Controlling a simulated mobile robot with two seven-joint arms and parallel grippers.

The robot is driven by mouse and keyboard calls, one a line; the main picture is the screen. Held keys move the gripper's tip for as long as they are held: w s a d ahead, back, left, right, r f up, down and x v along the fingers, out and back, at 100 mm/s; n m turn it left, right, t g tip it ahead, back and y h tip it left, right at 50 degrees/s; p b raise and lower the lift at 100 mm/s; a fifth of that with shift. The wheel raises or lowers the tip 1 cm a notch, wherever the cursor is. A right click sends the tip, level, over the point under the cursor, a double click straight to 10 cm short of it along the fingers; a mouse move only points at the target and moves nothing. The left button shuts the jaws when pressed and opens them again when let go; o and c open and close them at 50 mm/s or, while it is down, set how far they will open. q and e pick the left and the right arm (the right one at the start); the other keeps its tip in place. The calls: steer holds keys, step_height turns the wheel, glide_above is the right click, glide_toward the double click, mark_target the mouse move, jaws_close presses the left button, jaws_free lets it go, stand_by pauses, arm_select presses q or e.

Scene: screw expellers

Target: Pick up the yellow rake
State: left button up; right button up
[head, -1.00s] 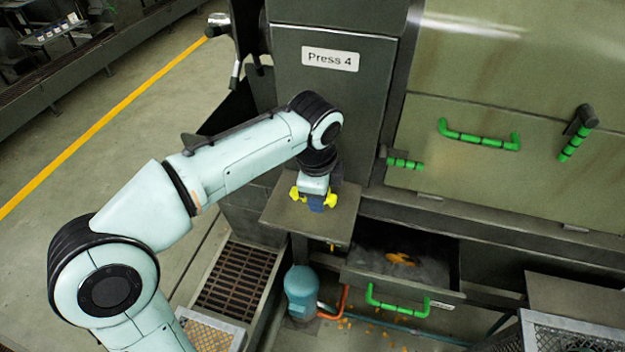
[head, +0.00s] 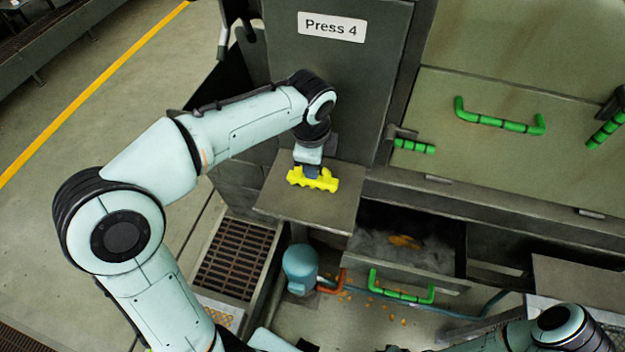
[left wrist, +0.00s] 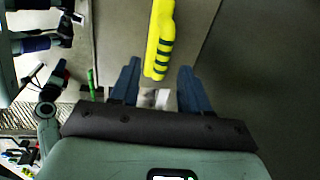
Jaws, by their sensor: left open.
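The yellow rake (head: 313,180) lies on the small grey shelf (head: 330,210) below the Press 4 sign. In the left wrist view the yellow rake (left wrist: 160,38) shows as a long yellow shape with dark bands, its near end between my fingers. My left gripper (head: 310,170) is directly over it in the head view, partly hidden behind my wrist. In the left wrist view my left gripper (left wrist: 158,80) is open, one blue finger on each side, with visible gaps to the yellow. My right arm shows at the lower right, but its gripper is not visible.
An open drawer with a green handle (head: 400,288) is below and right of the shelf. A teal motor (head: 300,266) stands under the shelf, with orange bits on the floor. A floor grate (head: 233,257) lies at left. The press panel (head: 335,80) rises right behind.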

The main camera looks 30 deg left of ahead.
mark_target(324, 182)
arm_select(q)
steer(key=shift+w+a+f, duration=0.1)
steer(key=shift+w+f, duration=0.1)
steer(key=shift+f, duration=0.7)
steer(key=shift+w+a+f, duration=0.1)
steer(key=shift+w+f, duration=0.1)
steer(key=shift+f, duration=0.65)
steer(key=shift+w+a+f, duration=0.1)
steer(key=shift+w+f, duration=0.1)
steer(key=shift+f, duration=0.7)
jaws_close()
